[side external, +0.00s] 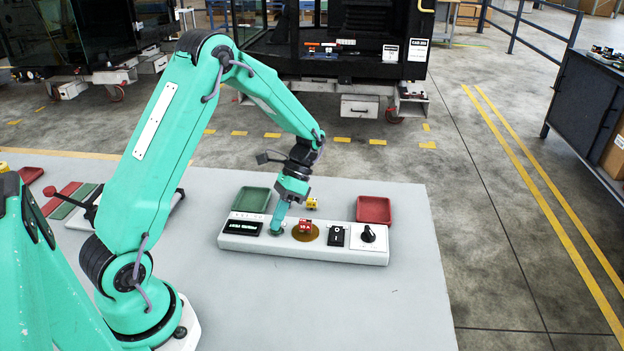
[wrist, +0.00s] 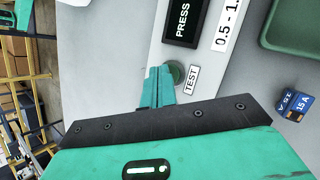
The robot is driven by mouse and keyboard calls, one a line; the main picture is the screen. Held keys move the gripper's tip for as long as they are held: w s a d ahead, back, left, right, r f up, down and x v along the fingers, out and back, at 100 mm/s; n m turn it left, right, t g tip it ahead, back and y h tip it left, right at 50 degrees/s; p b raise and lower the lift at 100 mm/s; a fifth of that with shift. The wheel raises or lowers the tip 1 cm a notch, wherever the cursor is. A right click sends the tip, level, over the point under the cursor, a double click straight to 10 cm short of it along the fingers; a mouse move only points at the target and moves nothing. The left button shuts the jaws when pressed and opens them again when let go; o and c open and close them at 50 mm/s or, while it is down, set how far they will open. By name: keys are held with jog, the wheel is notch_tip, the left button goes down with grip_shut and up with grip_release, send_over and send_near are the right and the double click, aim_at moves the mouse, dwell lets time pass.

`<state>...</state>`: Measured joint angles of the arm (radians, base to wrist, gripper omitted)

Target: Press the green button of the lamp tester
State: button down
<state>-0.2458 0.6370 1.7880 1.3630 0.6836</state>
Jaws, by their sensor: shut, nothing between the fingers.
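The lamp tester (side external: 230,242) is a long pale box on the table, with a dark display (side external: 243,228) that reads "PRESS" in the wrist view (wrist: 186,18). Its round green button (wrist: 178,72) sits beside a "TEST" label (wrist: 191,80). My gripper (side external: 277,230) is shut and empty, pointing down at the button's place. In the wrist view its fingertips (wrist: 159,72) overlap the button's edge and hide part of it. I cannot tell whether they touch it. In the side view the gripper hides most of the button.
A red block marked "10 A" (side external: 305,226) stands on a brown disc beside the gripper. A black switch (side external: 337,236) and a knob (side external: 368,235) are farther right. A green tray (side external: 250,199), red tray (side external: 374,210) and yellow block (side external: 312,203) lie behind. A blue "15 A" block (wrist: 293,103) is nearby.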

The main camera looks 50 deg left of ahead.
jog(key=shift+f, duration=0.15)
jog(key=shift+r, duration=0.2)
dwell(0.4)
jog(key=shift+r, duration=0.75)
jog(key=shift+r, duration=0.15)
jog(key=shift+r, duration=2.4)
